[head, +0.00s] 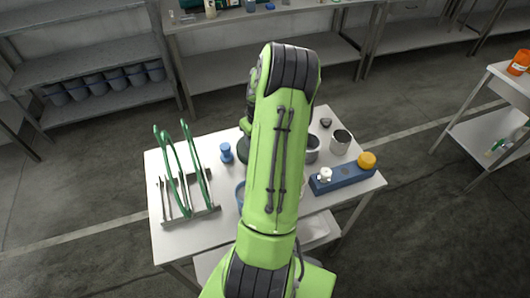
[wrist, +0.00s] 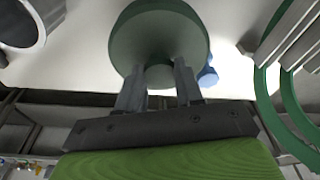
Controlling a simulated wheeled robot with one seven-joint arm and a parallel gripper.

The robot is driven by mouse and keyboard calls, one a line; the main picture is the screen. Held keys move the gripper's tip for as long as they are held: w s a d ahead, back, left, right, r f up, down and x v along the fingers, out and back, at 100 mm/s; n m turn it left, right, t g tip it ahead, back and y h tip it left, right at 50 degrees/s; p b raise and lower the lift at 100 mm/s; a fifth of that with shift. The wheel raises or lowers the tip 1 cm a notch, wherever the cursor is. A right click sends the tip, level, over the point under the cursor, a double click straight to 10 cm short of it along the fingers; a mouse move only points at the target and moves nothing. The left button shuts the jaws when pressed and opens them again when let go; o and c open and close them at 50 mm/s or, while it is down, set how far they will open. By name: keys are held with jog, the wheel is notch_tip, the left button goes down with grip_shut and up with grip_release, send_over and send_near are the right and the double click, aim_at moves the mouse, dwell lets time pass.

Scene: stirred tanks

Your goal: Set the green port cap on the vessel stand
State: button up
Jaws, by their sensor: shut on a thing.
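My gripper (wrist: 158,80) is shut on the stem of the green port cap (wrist: 160,30), a dark green round disc. The disc faces away from my palm, held between the two fingers. In the head view my own arm hides most of the gripper, and only a dark green edge of the cap (head: 243,151) shows left of the arm, above the table. I cannot tell for sure which item is the vessel stand. A rack with grey bars and tall green hoops (head: 187,190) stands on the left of the table.
The white table (head: 165,245) also carries a small blue item (head: 226,153), a metal cup (head: 341,142), a dark grey vessel (head: 312,150) and a blue block (head: 345,178) with white and orange knobs. A partly hidden blue thing (head: 240,193) sits beside my arm. Shelving stands behind.

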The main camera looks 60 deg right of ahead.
jog(key=f, duration=0.6)
jog(key=shift+w, duration=0.35)
jog(key=shift+s+f, duration=0.1)
jog(key=shift+f, duration=0.05)
jog(key=o, duration=1.1)
jog(key=shift+c, duration=0.2)
jog(key=r, duration=0.4)
jog(key=s+r, duration=0.1)
jog(key=r, duration=0.3)
jog(key=s+a+r, duration=0.1)
jog(key=r, duration=0.3)
jog(key=shift+p, duration=0.3)
